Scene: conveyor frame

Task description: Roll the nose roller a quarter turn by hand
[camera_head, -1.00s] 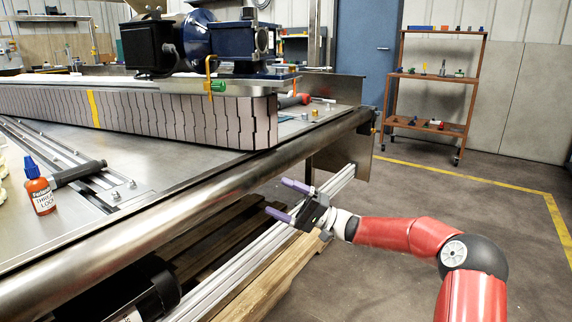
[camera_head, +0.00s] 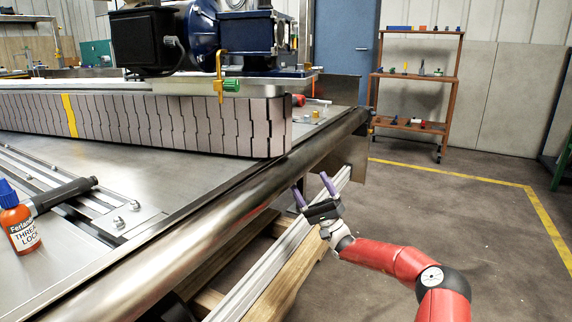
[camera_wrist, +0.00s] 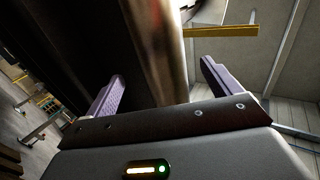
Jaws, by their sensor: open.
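A long polished steel roller (camera_head: 215,210) runs along the near edge of the steel table; I take it as the nose roller. It also shows in the wrist view (camera_wrist: 158,45) as a shiny bar beyond and between the fingers. My gripper (camera_head: 311,183) is open and empty, below and to the right of the roller near its far end. Its two purple fingers point up toward the roller. In the wrist view my gripper (camera_wrist: 162,75) has its fingers wide apart. I cannot tell the exact gap to the roller.
A slatted belt (camera_head: 180,125) with a yellow slat and a blue motor (camera_head: 250,35) stand on the table. A thread-lock bottle (camera_head: 19,222) is at the left. A pale metal rail (camera_head: 265,265) and timber (camera_head: 285,270) lie below the roller. The floor at right is clear.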

